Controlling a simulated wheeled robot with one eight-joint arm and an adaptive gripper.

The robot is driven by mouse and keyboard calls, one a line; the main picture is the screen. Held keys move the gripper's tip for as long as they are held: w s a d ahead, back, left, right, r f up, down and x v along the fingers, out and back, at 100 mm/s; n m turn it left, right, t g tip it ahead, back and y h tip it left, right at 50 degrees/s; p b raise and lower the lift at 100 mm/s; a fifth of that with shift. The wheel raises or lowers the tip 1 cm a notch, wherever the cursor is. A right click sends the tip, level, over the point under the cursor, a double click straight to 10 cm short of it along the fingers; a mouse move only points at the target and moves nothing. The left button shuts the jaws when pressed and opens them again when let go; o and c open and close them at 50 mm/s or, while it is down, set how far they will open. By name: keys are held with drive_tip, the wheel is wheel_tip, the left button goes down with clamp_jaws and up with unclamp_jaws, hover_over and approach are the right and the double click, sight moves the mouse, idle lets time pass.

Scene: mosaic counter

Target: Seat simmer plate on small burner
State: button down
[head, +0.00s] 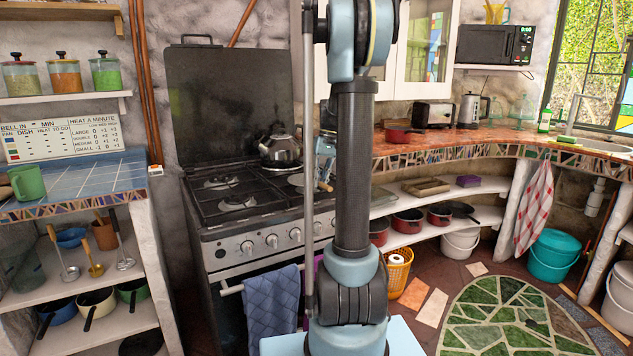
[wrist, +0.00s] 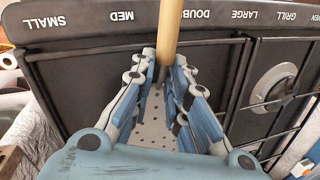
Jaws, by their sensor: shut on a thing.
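The simmer plate is a pale perforated disc with a wooden handle. In the wrist view the plate (wrist: 152,133) lies below my fingers, over the right front of the black hob. Its handle (wrist: 170,32) points toward the labelled front panel. My gripper (wrist: 165,70) is shut on the handle's inner end. In the head view a sliver of the plate (head: 297,180) shows left of my arm, which hides much of my gripper (head: 324,172). The small burner cannot be made out; the plate and gripper cover that area. I cannot tell whether the plate rests on the grate.
A kettle (head: 280,148) stands at the back right of the stove (head: 215,222). The front left burner (head: 237,201) is bare, as is the back left one (head: 221,181). Black grate bars run around the plate. A blue towel (head: 269,312) hangs on the oven rail.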

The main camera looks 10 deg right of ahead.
drive_tip(key=c, duration=1.5)
unclamp_jaws()
drive_tip(key=shift+o, duration=0.2)
drive_tip(key=v, duration=1.1)
drive_tip(key=shift+w+r, duration=0.2)
drive_tip(key=shift+r, duration=0.15)
drive_tip(key=shift+d, duration=0.1)
